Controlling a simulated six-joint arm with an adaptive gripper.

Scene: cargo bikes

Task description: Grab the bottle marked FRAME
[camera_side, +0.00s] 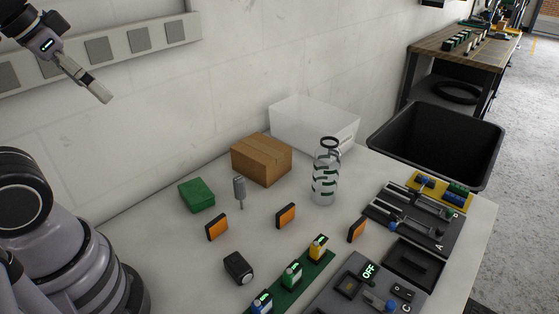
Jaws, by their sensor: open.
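Three small bottles stand in a row on a green strip at the front middle of the table: a yellow one (318,248), a green one (291,274) and a blue one (262,303), partly cut by the lower edge. Their markings are too small to read, so I cannot tell which is marked FRAME. A clear cylinder (325,180) with dark rings stands upright behind them. My gripper (104,95) is open and empty, high at the upper left in front of the wall, far from the bottles.
A cardboard box (262,160), a clear bin (312,122) and a green block (197,195) stand at the back. A grey tool (239,192), orange-faced blocks (286,216) and a black block (238,268) lie mid-table. Dark fixtures (415,225) fill the right; a black bin (437,140) stands beyond.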

